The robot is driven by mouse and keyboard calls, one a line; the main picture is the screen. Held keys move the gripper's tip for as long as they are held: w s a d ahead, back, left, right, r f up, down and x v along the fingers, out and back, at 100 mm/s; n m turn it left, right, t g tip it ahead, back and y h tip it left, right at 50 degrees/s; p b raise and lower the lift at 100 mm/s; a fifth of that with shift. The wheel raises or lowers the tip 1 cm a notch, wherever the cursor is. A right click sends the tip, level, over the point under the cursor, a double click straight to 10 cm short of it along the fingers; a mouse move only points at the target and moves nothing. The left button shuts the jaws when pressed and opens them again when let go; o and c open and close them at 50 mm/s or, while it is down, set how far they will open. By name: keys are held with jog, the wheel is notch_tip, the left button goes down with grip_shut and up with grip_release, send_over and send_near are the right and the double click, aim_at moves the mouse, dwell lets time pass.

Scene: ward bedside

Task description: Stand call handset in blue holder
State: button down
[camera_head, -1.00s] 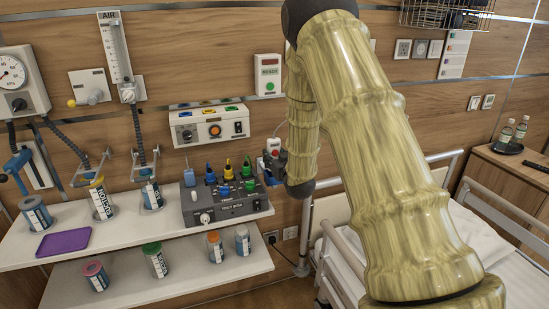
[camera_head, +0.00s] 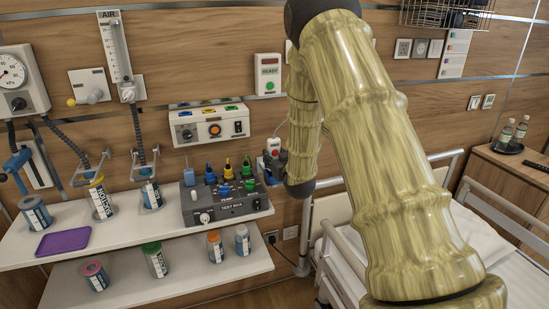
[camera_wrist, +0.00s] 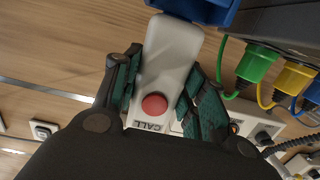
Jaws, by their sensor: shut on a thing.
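The call handset is white with a red button and the word CALL. In the wrist view the handset (camera_wrist: 168,65) lies between my two fingers, and my gripper (camera_wrist: 170,92) is shut on it. The blue holder (camera_wrist: 205,8) is at the top edge of the wrist view, right at the handset's far end. I cannot tell whether that end is inside it or only against it. In the head view my gripper (camera_head: 273,162) is at the right end of the grey test box, with the handset (camera_head: 273,145) showing above it. The holder is hard to make out there.
The grey test box (camera_head: 228,210) with coloured plugs stands close left of my gripper. Its green plug (camera_wrist: 256,62) and cables are near my fingers in the wrist view. The shelf (camera_head: 120,237) holds jars and a purple mat (camera_head: 63,241). A bed rail (camera_head: 308,235) stands to the right.

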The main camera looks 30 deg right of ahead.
jog(key=shift+f+b, duration=1.15)
jog(key=shift+f, duration=0.65)
dwell(1.2)
jog(key=shift+s+a+f+b, duration=0.15)
jog(key=shift+s+f+b, duration=0.15)
jog(key=shift+f, duration=0.35)
jog(key=shift+s+a+f+b, duration=0.15)
jog(key=shift+f+b, duration=0.15)
jog(key=shift+f, duration=0.3)
dwell(0.9)
jog(key=shift+w+r+p, duration=0.15)
jog(key=shift+r+p, duration=0.25)
jog(key=shift+r, duration=0.45)
jog(key=shift+w+r+p, duration=0.1)
jog(key=shift+r+p, duration=0.1)
jog(key=shift+p, duration=0.25)
jog(key=shift+w+d+r, duration=0.15)
jog(key=shift+d+r, duration=0.05)
jog(key=shift+r, duration=0.3)
jog(key=shift+r+p, duration=1.15)
jog(key=shift+r, duration=0.8)
